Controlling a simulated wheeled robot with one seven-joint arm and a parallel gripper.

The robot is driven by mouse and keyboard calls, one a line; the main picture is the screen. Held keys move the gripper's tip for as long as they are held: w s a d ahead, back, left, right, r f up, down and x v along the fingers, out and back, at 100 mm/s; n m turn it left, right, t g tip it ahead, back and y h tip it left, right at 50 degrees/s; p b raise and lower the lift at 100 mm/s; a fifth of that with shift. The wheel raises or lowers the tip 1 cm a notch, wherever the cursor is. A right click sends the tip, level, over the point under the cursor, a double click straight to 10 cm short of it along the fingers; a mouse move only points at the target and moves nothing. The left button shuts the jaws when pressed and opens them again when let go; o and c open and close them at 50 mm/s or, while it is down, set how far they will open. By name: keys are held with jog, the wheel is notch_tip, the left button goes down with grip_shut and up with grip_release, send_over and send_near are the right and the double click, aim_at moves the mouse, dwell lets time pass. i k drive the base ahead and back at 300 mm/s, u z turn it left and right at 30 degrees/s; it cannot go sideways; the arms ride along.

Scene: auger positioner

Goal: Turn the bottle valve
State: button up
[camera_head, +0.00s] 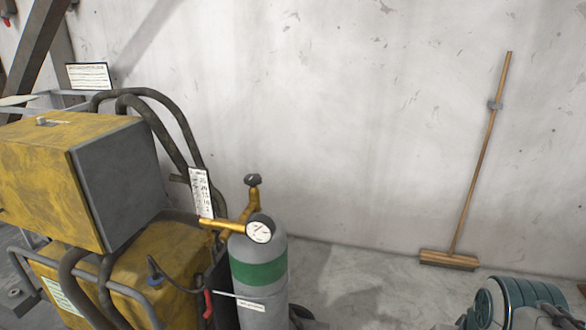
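The bottle (258,272) is a grey gas cylinder with a green band, standing upright in the lower middle of the head view. Its valve (252,180) is a dark knob on top of a brass stem. A round white pressure gauge (259,231) sits on the brass fitting below the knob. A white tag (251,305) hangs on the front of the bottle. The bottle's base is cut off by the frame's lower edge. A teal and grey machine part (515,302) shows at the lower right; it may be part of my arm. My gripper is not visible.
A yellow and grey machine (110,180) stands close on the bottle's left, with thick dark hoses (165,120) looping over it. A broom (480,150) leans on the concrete wall (340,110) behind. The floor (350,280) right of the bottle is mostly clear.

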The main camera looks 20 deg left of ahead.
aim_at(251, 179)
jog(key=u, duration=0.35)
jog(key=i, duration=0.85)
jog(key=u, duration=0.75)
